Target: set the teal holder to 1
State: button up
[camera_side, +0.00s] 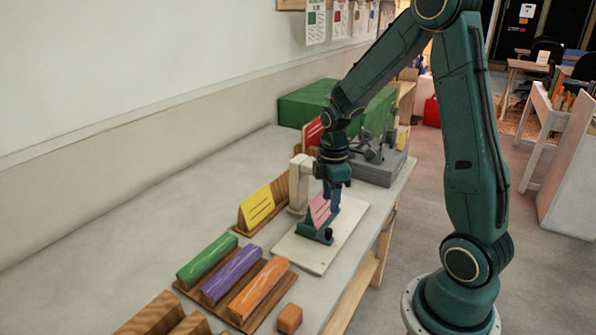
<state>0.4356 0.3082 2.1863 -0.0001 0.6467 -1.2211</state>
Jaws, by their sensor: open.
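The teal holder (314,235) sits on a pale board (318,256) near the table's right edge. A pink card (319,210) leans in it, with dark marks too small to read. My gripper (332,205) points down, open, right at the card's upper right side. Its fingers partly overlap the card in this view, so I cannot tell whether they touch it or the holder. No number shows clearly on the holder.
A white post (299,182) stands just behind the pale board. A yellow card in a wooden holder (259,208) is to the left. A wooden tray with green, purple and orange bars (238,272) and an orange block (289,318) lie in front. A grey fixture (376,170) and green box (300,102) stand behind.

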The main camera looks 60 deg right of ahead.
jog(key=shift+r, duration=2.2)
jog(key=s+a+r+m+t, duration=0.5)
jog(key=s+a+r+m, duration=0.4)
jog(key=s+a+r, duration=0.4)
jog(key=shift+s+a+t, duration=0.3)
jog(key=shift+s+a, duration=0.2)
jog(key=shift+a, duration=0.4)
jog(key=shift+r, duration=0.1)
